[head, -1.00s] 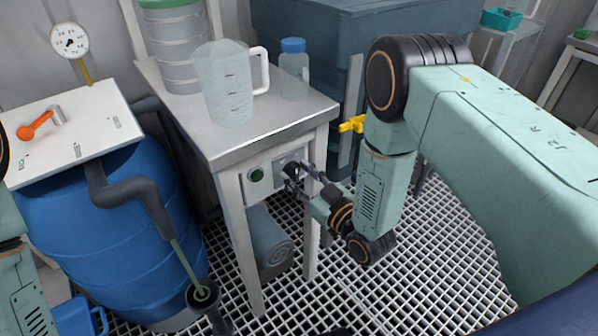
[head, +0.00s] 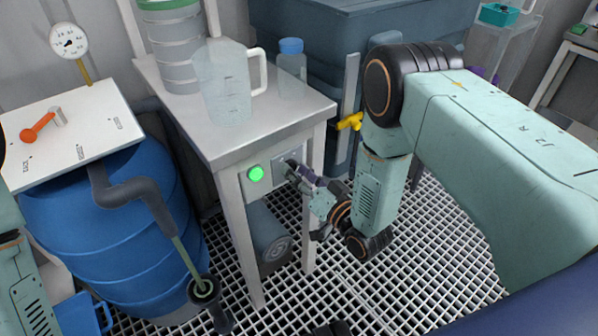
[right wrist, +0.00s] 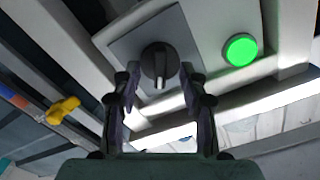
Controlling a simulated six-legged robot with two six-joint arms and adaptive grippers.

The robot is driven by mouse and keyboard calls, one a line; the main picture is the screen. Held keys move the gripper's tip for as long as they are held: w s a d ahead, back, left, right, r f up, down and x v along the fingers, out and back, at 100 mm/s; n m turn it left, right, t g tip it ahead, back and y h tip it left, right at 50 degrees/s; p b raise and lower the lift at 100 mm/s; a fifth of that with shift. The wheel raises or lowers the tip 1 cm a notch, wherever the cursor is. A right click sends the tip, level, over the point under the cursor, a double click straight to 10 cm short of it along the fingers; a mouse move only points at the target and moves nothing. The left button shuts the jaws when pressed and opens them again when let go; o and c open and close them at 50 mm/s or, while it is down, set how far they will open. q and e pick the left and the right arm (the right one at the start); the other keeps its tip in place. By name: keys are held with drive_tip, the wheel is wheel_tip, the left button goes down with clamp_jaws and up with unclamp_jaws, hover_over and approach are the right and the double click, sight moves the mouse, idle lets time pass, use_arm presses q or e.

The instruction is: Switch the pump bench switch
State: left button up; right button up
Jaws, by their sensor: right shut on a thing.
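The pump bench (head: 235,150) is a pale table with a switch panel on its front apron. A black rotary switch knob (right wrist: 158,66) sits on a grey plate in the right wrist view, its pointer toward the bottom of the picture. Beside it a round green lamp (right wrist: 240,50) is lit; it also glows in the head view (head: 256,174). My right gripper (head: 292,168) is at the panel, shut on the knob, with one finger on each side of it in the right wrist view (right wrist: 159,74). It partly hides the knob in the head view.
A clear pitcher (head: 226,85), a blue-capped bottle (head: 291,60) and a green-rimmed stacked vessel (head: 172,45) stand on the bench. A cylindrical pump (head: 268,238) is underneath. A blue drum (head: 110,225) is left, a yellow valve (head: 350,122) right.

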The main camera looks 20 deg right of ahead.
drive_tip(key=shift+f, duration=0.1)
idle(0.3)
drive_tip(key=o, duration=1.1)
drive_tip(key=shift+o, duration=0.2)
drive_tip(key=v, duration=1.2)
